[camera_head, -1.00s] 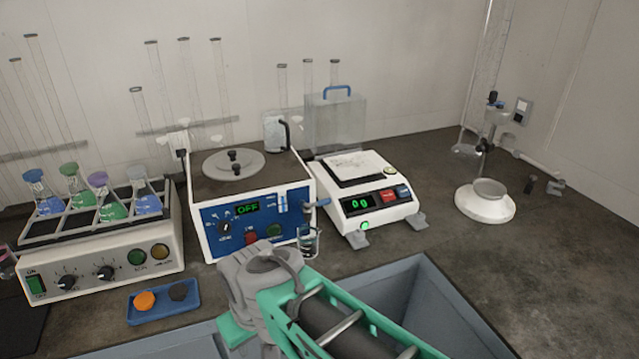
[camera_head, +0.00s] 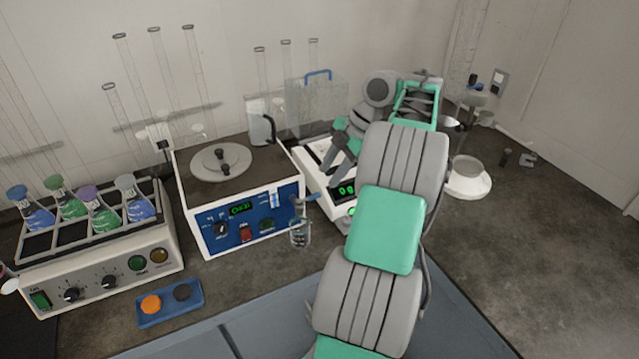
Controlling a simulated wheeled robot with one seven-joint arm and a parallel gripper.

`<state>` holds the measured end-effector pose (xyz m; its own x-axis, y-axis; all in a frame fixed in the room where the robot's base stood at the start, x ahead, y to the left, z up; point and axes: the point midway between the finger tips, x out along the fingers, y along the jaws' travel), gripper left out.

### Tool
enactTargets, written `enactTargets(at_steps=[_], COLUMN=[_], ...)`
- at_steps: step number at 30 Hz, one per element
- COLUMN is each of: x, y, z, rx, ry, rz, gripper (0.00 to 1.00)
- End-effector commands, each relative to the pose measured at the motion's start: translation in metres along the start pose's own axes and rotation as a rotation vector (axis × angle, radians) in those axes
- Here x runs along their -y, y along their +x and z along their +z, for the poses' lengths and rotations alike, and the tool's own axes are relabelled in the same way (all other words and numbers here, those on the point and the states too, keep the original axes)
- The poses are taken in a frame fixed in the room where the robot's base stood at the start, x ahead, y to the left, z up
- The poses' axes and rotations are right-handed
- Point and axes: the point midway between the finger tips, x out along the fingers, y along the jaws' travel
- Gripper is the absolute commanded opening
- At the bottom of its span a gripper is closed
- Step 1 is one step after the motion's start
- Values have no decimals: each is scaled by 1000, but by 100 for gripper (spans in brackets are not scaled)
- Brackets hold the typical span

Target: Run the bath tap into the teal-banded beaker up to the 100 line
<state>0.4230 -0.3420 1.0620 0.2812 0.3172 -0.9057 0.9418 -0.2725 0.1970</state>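The water bath (camera_head: 207,243) is a white box with a blue front panel, a lit green display whose text is too small to read, and a round lid on top. Its bath tap (camera_head: 312,197) sticks out at the right of the panel with a blue handle. A small clear beaker (camera_head: 300,235) stands below the tap; its band, markings and water level are too small to read. My gripper (camera_head: 338,168) is over the balance, right of the bath and behind the tap, apart from the beaker. My arm partly covers it, and its finger opening is unclear.
The balance (camera_head: 312,165) is partly hidden by my arm. A shaker (camera_head: 110,285) with several flasks stands left, with a blue tray (camera_head: 170,315) in front. A white-based stand (camera_head: 468,185) is at right, beside clear bench.

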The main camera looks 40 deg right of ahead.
Motion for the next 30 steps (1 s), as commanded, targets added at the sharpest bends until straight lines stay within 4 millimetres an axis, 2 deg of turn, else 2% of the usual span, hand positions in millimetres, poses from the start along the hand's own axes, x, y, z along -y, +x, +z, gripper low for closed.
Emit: enactTargets(at_steps=[1,3,10,20,30], x=[2,2,0,0,0], y=[16,31,65,70,70], z=[1,1,-1,-1,-1], rx=[-2,-2,-1,0,0], ry=[-1,0,3,4,4], rz=[-2,-3,-1,0,0], gripper=[37,37,37,36,8])
